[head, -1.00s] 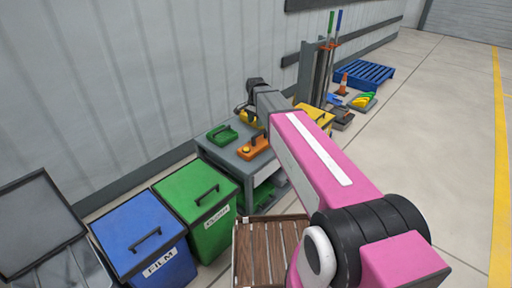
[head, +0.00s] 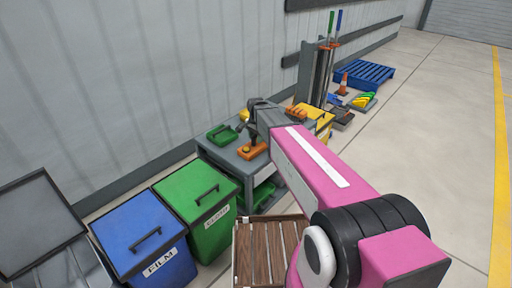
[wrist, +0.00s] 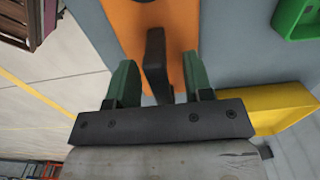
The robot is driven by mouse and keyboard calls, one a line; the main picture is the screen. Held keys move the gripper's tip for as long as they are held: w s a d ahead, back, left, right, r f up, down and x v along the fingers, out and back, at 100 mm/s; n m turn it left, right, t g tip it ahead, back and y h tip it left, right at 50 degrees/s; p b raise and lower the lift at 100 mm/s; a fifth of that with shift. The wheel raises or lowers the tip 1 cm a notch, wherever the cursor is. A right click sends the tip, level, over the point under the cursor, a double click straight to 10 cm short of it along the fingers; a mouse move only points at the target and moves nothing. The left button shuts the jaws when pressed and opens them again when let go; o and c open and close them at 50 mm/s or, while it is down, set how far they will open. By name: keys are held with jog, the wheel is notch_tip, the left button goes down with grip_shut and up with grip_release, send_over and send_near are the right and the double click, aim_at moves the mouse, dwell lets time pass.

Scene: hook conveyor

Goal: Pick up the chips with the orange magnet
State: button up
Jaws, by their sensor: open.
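The orange magnet (head: 252,152) lies on the grey cart top, a flat orange block with a dark handle. In the wrist view its orange body (wrist: 130,22) is at the top, and its dark handle (wrist: 156,65) stands between my two green fingers. My gripper (wrist: 158,75) is open, with a gap on each side of the handle. In the head view my gripper's dark wrist is over the magnet, and its fingertips are hard to make out. I cannot pick out any chips in either view.
A yellow tray (wrist: 285,108) shows in the wrist view. A green bin (head: 195,190), a blue bin (head: 140,230) and a wooden crate (head: 270,220) stand close by. Open floor lies to the right.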

grip_shut()
jog(key=shift+r, duration=0.1)
dwell(1.2)
